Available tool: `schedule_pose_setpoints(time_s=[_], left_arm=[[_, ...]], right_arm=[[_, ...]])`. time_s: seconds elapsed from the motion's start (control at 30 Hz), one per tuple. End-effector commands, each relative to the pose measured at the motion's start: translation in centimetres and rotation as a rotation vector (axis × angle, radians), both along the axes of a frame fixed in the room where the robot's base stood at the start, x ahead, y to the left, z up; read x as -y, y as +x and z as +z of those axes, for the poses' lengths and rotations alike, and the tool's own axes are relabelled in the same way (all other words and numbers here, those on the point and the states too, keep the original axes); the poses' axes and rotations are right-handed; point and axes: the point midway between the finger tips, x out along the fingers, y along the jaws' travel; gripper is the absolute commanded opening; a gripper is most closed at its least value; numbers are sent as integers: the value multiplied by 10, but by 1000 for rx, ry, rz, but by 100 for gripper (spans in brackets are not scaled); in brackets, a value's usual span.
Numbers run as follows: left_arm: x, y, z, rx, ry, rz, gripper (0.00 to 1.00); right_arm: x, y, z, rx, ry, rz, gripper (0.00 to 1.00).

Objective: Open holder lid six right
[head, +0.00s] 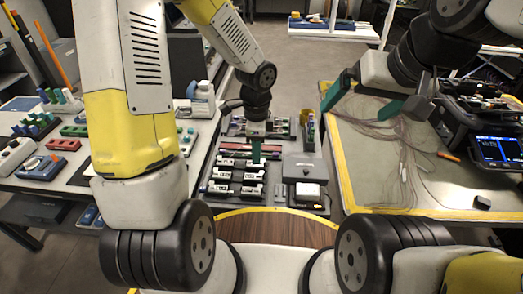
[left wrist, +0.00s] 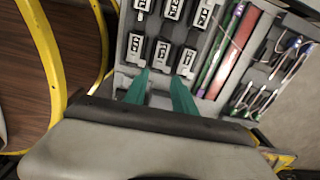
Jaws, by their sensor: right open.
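Fiber holders with black and white lids sit in rows in the grey tray (head: 208,198), with one holder (head: 252,191) at the front right of the group. In the left wrist view several holders show, one (left wrist: 187,60) just beyond the fingertips. I cannot read which is number six. My left gripper (head: 256,156) points down over the tray; its green fingers (left wrist: 160,76) are apart, with the tray below and between them partly hidden. I cannot tell whether they touch a holder. My right gripper (head: 362,105) is open and empty over the right table, away from the holders.
A grey box (head: 303,167) and a white-topped box (head: 307,194) stand right of the holders. Red and green strips (left wrist: 224,50) and tools lie beside them. Loose fibers (head: 400,140) lie on the right table, near a black device with a screen (head: 497,149).

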Motion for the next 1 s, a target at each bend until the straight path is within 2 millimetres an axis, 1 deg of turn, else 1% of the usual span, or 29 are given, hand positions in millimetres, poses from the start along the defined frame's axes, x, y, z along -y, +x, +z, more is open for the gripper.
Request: schedule_pose_setpoints(time_s=[0.17,0.4,0.53,0.7,0.93,0.97,1.0], left_arm=[[3,0,-20,-12,-2,-33,32],[4,-1,-58,-14,-2,-32,32],[4,0,-74,-11,-3,-30,32],[3,0,-84,-9,-3,-29,32],[3,0,-84,-8,-3,-28,32],[3,0,-84,-8,-3,-28,28],[3,0,-84,-8,-3,-28,20]], right_arm=[[0,0,0,0,0,0,100],[0,0,0,0,0,0,100],[0,0,0,0,0,0,100],[0,0,0,0,0,0,100],[0,0,0,0,0,0,100],[0,0,0,0,0,0,100],[0,0,0,0,0,0,100]])
